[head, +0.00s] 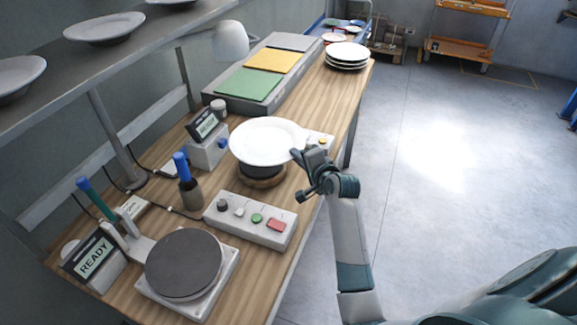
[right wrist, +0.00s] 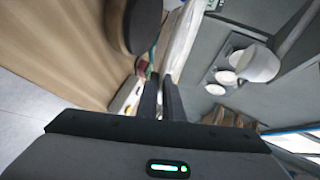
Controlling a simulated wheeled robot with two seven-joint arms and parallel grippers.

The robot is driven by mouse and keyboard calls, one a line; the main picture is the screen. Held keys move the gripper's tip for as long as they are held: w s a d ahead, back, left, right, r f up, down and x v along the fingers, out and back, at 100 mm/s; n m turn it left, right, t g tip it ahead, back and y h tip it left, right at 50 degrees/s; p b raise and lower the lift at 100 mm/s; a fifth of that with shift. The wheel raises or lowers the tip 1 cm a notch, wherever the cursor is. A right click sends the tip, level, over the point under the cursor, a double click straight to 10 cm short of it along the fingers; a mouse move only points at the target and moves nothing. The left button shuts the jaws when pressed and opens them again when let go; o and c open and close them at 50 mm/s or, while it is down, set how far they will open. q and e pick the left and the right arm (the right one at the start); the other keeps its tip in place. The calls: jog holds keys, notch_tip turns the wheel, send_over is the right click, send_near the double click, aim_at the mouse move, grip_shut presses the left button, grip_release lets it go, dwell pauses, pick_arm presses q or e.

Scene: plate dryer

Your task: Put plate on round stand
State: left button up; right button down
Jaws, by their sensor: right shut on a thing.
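A white plate (head: 264,140) is in the middle of the head view, roughly level over a dark round stand with a wooden base (head: 262,183). The plate hides most of the stand's top. My right gripper (head: 303,163) is shut on the plate's near right rim. In the right wrist view the fingers (right wrist: 161,98) grip the edge of the plate (right wrist: 184,45), and the dark stand (right wrist: 143,25) shows beside it with a narrow gap. My left gripper is not in view.
A second dark round pad (head: 185,263) sits on a white base at the front. A button box (head: 250,221), a bottle with a blue top (head: 188,185) and small displays stand nearby. Stacked plates (head: 347,54) are at the far end. Shelf plates (head: 103,28) are upper left.

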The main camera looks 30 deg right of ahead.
aim_at(289, 160)
jog(key=shift+w+a+f, duration=0.3)
jog(key=shift+a+f, duration=0.05)
jog(key=shift+a, duration=0.25)
jog(key=shift+w+a+f, duration=0.25)
jog(key=shift+a+f, duration=0.05)
jog(key=shift+a, duration=0.3)
jog(key=shift+f+p, duration=0.1)
jog(key=shift+p, duration=0.25)
jog(key=shift+f+p, duration=0.6)
jog(key=shift+f, duration=1.3)
jog(key=c, duration=2.3)
grip_release()
jog(key=shift+f, duration=0.25)
jog(key=o, duration=0.4)
jog(key=shift+s, duration=0.1)
